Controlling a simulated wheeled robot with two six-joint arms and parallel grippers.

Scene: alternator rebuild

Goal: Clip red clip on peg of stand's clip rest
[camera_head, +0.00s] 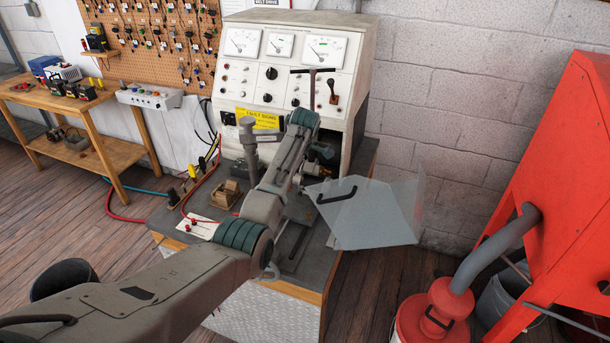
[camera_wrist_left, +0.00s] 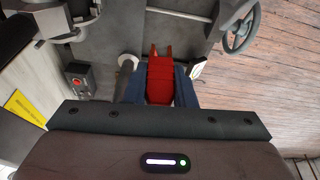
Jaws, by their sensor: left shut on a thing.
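In the left wrist view my left gripper (camera_wrist_left: 159,74) is shut on the red clip (camera_wrist_left: 160,84), which sits between its two blue-grey fingers. The clip's two prongs point away from my wrist, over the grey surface of the stand. In the head view my left arm reaches over the test stand (camera_head: 340,55), and its own links hide the gripper and clip. Two small upright posts with cables (camera_head: 172,196) stand at the left of the stand's top; I cannot tell whether they are the clip rest. My right gripper is not in view.
A clear guard (camera_head: 375,213) with a black handle is at the right of the stand. A handwheel (camera_wrist_left: 240,28) and a red button (camera_wrist_left: 77,83) lie near the gripper. A white plate with red terminals (camera_head: 197,228) lies at the front left. A red cabinet (camera_head: 560,150) stands at right.

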